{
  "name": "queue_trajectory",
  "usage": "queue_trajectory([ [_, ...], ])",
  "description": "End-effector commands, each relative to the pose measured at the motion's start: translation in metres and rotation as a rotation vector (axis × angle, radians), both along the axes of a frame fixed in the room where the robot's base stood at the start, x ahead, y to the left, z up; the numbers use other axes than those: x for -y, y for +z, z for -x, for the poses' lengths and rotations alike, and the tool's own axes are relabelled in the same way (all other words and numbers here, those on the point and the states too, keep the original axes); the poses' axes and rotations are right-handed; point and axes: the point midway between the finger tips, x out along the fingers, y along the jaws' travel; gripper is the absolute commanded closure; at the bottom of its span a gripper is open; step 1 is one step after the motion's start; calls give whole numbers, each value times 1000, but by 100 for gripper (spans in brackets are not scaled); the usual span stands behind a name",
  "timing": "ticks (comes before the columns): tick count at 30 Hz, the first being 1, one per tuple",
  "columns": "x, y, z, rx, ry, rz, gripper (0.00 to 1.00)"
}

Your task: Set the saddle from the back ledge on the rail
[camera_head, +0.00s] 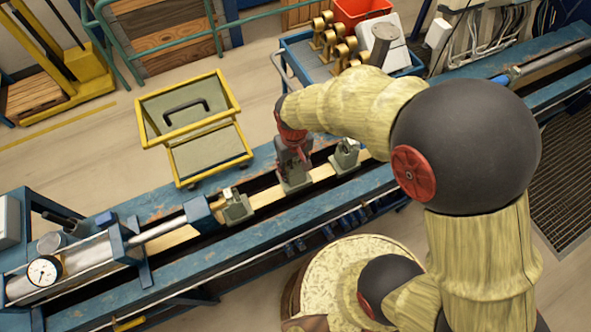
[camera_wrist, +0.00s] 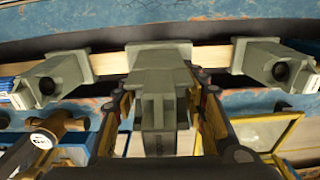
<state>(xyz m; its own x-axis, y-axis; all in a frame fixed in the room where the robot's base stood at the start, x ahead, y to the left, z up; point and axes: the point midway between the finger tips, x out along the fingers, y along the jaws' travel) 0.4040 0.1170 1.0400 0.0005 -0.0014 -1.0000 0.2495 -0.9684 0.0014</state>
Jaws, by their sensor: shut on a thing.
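My gripper (camera_head: 291,143) points down over the bench and is shut on a grey-green saddle (camera_head: 293,178). In the wrist view the held saddle (camera_wrist: 160,82) stands between my two fingers (camera_wrist: 165,92), with its wide foot across the tan rail (camera_wrist: 216,58). The saddle looks upright and in line with the rail (camera_head: 268,197); I cannot tell whether its foot bears fully on it. Two similar saddles sit on the rail, one at left (camera_head: 237,207) and one at right (camera_head: 345,157) of the held one, with gaps between. The back ledge (camera_head: 262,160) beside my gripper shows no other saddle.
A cylinder with a dial gauge (camera_head: 43,270) lies at the bench's left end. A yellow-framed cart (camera_head: 208,154) stands behind the bench. A blue cart (camera_head: 299,52) with several brass meters (camera_head: 341,48) stands behind right. Short bare rail stretches flank the held saddle.

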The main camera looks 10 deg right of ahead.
Motion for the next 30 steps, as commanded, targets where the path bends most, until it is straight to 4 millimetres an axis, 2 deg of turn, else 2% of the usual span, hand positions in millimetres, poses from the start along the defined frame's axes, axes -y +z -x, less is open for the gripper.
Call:
queue_trajectory([
  [2, -4, 3, -11, 6, 11, -1, 100],
  [8, -4, -2, -13, 4, 29, -1, 100],
  [22, -4, -48, -13, 4, 28, -1, 100],
  [30, -4, -54, -13, 5, 28, -1, 100],
])
